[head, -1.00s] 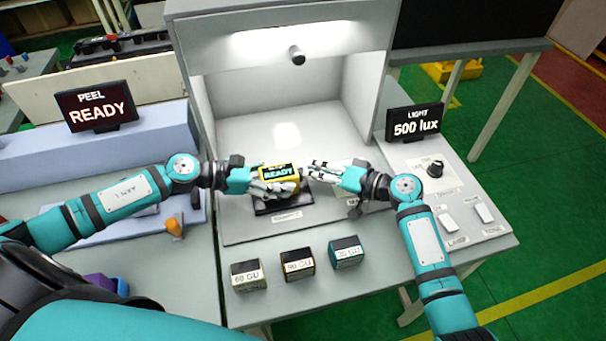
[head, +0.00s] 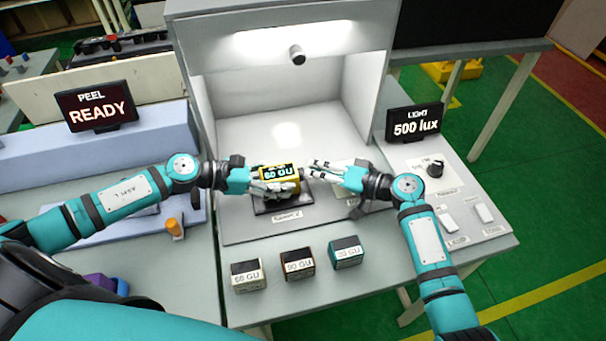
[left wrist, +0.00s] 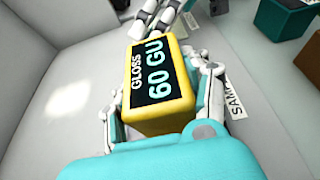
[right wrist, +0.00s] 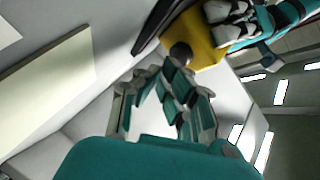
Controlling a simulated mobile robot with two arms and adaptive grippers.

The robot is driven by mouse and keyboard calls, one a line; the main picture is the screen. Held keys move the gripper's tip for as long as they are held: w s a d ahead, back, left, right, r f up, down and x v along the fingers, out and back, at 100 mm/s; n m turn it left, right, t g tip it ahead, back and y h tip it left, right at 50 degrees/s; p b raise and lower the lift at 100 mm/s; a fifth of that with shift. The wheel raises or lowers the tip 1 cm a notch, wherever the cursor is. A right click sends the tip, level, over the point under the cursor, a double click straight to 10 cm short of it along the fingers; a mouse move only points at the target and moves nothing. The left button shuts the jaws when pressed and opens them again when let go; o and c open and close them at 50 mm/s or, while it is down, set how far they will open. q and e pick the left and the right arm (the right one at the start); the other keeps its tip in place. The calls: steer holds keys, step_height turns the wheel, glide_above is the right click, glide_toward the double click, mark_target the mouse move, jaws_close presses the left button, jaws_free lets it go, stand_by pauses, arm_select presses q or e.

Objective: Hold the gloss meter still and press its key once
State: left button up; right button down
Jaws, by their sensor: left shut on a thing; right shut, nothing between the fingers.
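The yellow gloss meter (head: 296,172) sits over a dark sample plate (head: 262,207) at the front of the light booth. Its screen reads "60 GU"; the left wrist view shows "GLOSS 60 GU" on the meter (left wrist: 160,110). My left gripper (head: 285,186) is shut on the meter, its fingers along the sides. My right gripper (head: 314,171) is shut and empty, fingertips just right of the meter. In the right wrist view a dark round key (right wrist: 181,53) on the meter's end is close to my right fingertips (right wrist: 163,70); I cannot tell whether they touch.
Three labelled blocks, 60 GU (head: 248,276), 90 GU (head: 297,265) and 20 or 30 GU (head: 345,252), stand along the front edge. A light panel with a knob (head: 436,169) and a "500 lux" display (head: 415,123) is at right. A "PEEL READY" display (head: 97,107) is at left.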

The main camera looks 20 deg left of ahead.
steer(key=shift+w+d, duration=0.3)
steer(key=shift+d, duration=0.1)
steer(key=shift+w+d, duration=0.8)
steer(key=shift+d, duration=0.25)
steer(key=shift+w+d, duration=0.75)
steer(key=shift+d, duration=0.25)
arm_select(q)
steer(key=o, duration=1.4)
